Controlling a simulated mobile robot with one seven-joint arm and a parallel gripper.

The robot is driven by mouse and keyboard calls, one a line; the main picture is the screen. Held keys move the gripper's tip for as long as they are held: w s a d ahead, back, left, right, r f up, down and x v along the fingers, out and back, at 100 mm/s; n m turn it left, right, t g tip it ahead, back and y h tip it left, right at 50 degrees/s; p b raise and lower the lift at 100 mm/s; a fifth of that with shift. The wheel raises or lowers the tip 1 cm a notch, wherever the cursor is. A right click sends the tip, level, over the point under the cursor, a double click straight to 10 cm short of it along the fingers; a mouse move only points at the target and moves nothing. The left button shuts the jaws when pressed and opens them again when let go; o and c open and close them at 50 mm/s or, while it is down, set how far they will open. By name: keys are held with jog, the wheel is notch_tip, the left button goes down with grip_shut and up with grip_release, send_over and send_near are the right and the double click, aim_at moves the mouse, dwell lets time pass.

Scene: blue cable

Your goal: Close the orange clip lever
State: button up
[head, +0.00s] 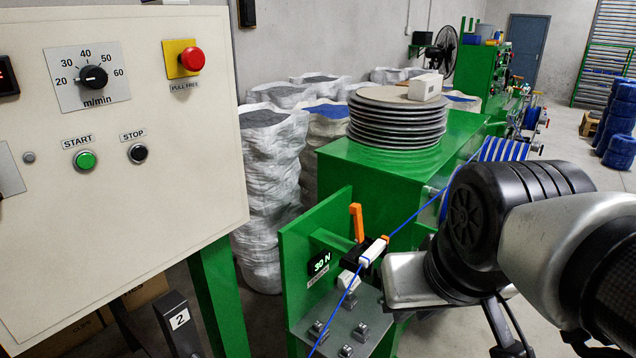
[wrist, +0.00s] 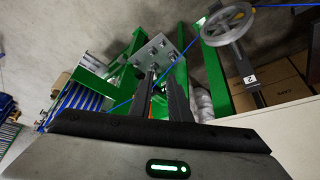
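The orange clip lever (head: 357,222) stands nearly upright above a small black block in the head view, at the edge of the green panel beside the tension display. A white block (head: 373,251) with an orange edge lies just below and right of it, at the blue cable (head: 405,222). My gripper's silver hand is just right of these parts; its fingers are hard to make out there. In the wrist view my gripper (wrist: 161,76) shows two dark fingers apart, with a bit of orange low between them. I cannot tell whether either finger touches the lever.
A metal plate with rollers (head: 345,322) lies below the clip. The green machine (head: 365,185) carries stacked discs behind it. A cream control panel (head: 120,150) fills the left. In the wrist view, the cable runs to a grey wheel (wrist: 228,24).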

jog(key=w+d+h+b, duration=0.1)
jog(key=w, duration=0.4)
jog(key=w+d+f+n+g+h+b, duration=0.1)
jog(key=w+b, duration=0.1)
jog(key=w, duration=0.3)
jog(key=w+d+f+n+g+h+b, duration=0.1)
jog(key=w+d, duration=0.1)
jog(key=w, duration=0.3)
jog(key=shift+d+f+h+b, duration=0.1)
jog(key=shift+h+b, duration=0.3)
grip_shut()
jog(key=w+a+f+n+t+h+b, duration=0.1)
jog(key=w+a+f+n+h+b, duration=0.2)
jog(key=w, duration=0.8)
jog(key=w+a+f+h+b, duration=0.25)
jog(key=w+f+h, duration=0.2)
jog(key=w, duration=0.65)
jog(key=w+a+f+n+t+h+b, duration=0.2)
jog(key=w+a+f+t, duration=0.1)
jog(key=a, duration=0.4)
jog(key=w+a+f+n+t+h+b, duration=0.1)
jog(key=w+a+f+n+t, duration=0.1)
jog(key=a, duration=0.5)
jog(key=w+f+t, duration=0.1)
jog(key=w+f, duration=0.1)
jog(key=w, duration=0.1)
jog(key=shift+w+a+h+b, duration=0.25)
jog(key=shift+h+b, duration=0.1)
